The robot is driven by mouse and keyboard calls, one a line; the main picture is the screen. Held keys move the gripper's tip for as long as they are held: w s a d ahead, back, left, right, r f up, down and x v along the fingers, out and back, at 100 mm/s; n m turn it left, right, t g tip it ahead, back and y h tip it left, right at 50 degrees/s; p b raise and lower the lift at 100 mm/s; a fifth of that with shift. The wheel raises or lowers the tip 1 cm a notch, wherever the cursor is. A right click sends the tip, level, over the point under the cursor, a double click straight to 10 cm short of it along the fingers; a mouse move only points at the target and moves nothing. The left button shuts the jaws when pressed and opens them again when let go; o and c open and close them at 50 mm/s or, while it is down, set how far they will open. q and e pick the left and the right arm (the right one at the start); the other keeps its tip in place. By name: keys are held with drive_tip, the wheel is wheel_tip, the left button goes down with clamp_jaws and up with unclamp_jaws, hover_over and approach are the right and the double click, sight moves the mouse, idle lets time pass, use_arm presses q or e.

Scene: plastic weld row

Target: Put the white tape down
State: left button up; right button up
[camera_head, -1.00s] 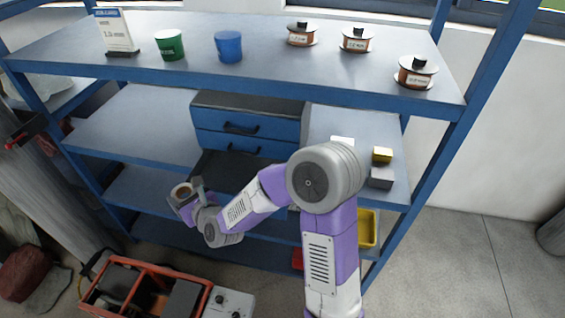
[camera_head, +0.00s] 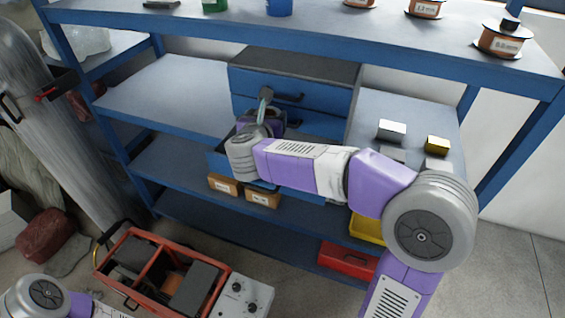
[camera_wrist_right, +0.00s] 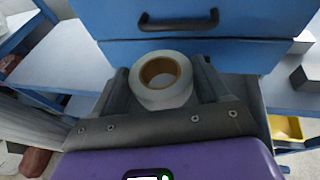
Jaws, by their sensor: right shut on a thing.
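The white tape (camera_wrist_right: 143,93) is a roll with a tan core. In the right wrist view it sits flat between the two dark fingers of my right gripper (camera_wrist_right: 160,84), which is shut on it. In the head view my right gripper (camera_head: 264,112) is in front of the blue drawer unit (camera_head: 290,87), above a pulled-out lower drawer (camera_head: 213,160). My wrist and arm hide most of that drawer and nearly all of the tape. My left gripper is not in view; only part of my left arm shows at the bottom left.
The blue shelf rack (camera_head: 400,62) has a top board just above the drawers. Cardboard boxes (camera_head: 262,198) sit below. The left middle shelf (camera_head: 165,95) is clear.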

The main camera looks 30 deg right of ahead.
drive_tip(key=shift+s, duration=0.3)
drive_tip(key=shift+s+f+b, duration=0.15)
drive_tip(key=shift+f+b, duration=0.15)
drive_tip(key=shift+b, duration=0.1)
wheel_tip(320, 180, down, 9)
drive_tip(key=b, duration=0.3)
drive_tip(key=shift+f, duration=0.2)
use_arm(q)
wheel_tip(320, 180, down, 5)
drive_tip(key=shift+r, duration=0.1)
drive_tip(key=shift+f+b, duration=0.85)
drive_tip(key=shift+b, duration=0.15)
use_arm(e)
drive_tip(key=shift+f, duration=0.55)
drive_tip(key=o, duration=1.1)
drive_tip(key=shift+c, duration=0.2)
